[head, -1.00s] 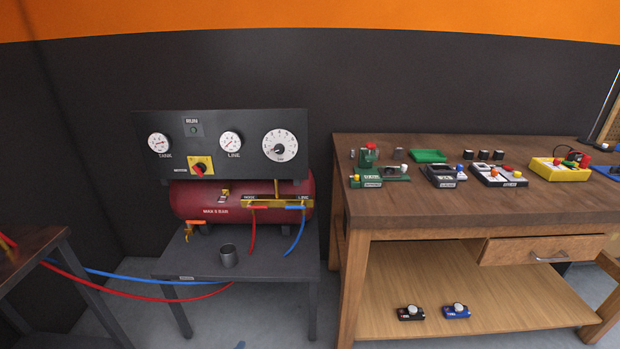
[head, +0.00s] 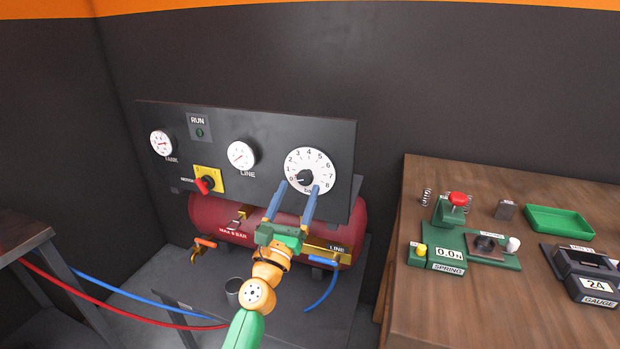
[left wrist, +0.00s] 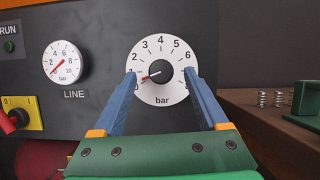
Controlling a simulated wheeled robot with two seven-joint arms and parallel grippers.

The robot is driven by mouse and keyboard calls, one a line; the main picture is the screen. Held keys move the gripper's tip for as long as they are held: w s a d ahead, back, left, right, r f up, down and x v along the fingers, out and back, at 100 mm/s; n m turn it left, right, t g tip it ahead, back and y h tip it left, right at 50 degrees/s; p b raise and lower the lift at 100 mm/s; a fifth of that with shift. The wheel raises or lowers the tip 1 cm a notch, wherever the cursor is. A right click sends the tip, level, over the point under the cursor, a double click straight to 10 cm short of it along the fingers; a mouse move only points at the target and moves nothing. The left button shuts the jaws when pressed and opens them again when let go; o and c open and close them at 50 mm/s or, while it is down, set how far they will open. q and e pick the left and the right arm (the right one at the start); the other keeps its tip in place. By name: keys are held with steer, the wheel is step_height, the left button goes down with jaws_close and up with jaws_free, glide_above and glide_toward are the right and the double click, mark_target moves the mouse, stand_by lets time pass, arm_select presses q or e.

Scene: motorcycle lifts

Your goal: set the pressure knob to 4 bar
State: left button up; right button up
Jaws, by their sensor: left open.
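The pressure knob (head: 304,177) is a small black knob at the centre of a white dial (head: 320,165) numbered 0 to 8 bar. In the left wrist view the knob (left wrist: 160,71) has a red pointer aimed left and slightly down, between 0 and 1. My left gripper (head: 298,186) is open and in front of the dial. In the left wrist view its blue fingers (left wrist: 160,74) stand on the left and right of the knob, with gaps to it. I cannot tell how far the tips are from the panel. My right gripper is not in view.
The dark panel (head: 270,128) also holds the line gauge (head: 241,155), the tank gauge (head: 162,143) and a red switch (head: 204,184) on a yellow plate. A red tank (head: 205,215) lies below. A wooden bench (head: 440,300) with devices stands at the right.

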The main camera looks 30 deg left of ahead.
mark_target(304, 180)
arm_select(q)
steer(key=x, duration=0.3)
steer(key=shift+w+f, duration=0.1)
steer(key=shift+w, duration=0.3)
steer(key=c, duration=0.6)
jaws_close()
